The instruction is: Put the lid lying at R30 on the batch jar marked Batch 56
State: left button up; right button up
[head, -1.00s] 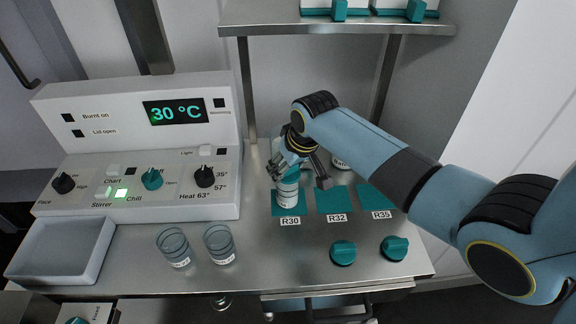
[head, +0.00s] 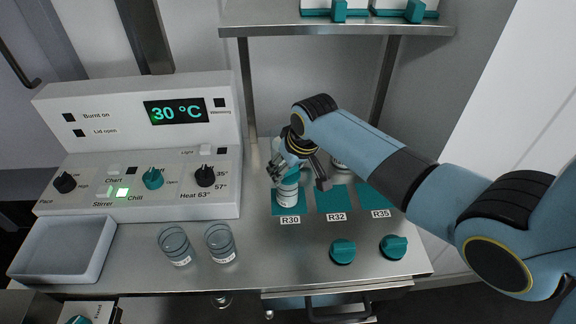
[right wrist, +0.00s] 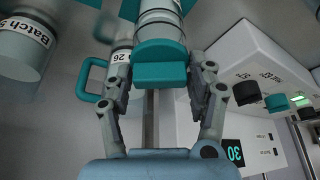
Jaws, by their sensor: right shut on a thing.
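My right gripper (head: 297,172) is over the R30 mat (head: 290,209). In the right wrist view my right gripper (right wrist: 160,82) is shut on a teal lid (right wrist: 160,72) with a raised bar. The lid (head: 291,179) is at the top of a pale banded cylinder (head: 287,197) standing on the mat. I cannot tell whether they are joined. A jar (right wrist: 25,45) whose label reads "Batch 5", its last digit cut off, is at the left of the right wrist view. In the head view a jar (head: 340,165) is partly hidden behind my arm. My left gripper is not in view.
Two glass jars (head: 175,246) (head: 220,243) stand in front of the control panel (head: 150,150), their labels too small to read. Two teal knobs or lids (head: 343,251) (head: 394,247) are at the front right. The R32 mat (head: 334,200) is empty. A shelf (head: 340,30) hangs above.

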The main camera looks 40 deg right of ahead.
dwell(0.4)
jog(key=o, duration=1.4)
jog(key=shift+c, duration=0.2)
jog(key=shift+r, duration=0.1)
notch_tip(320, 180, up, 8)
jog(key=p, duration=0.8)
jog(key=shift+p, duration=0.4)
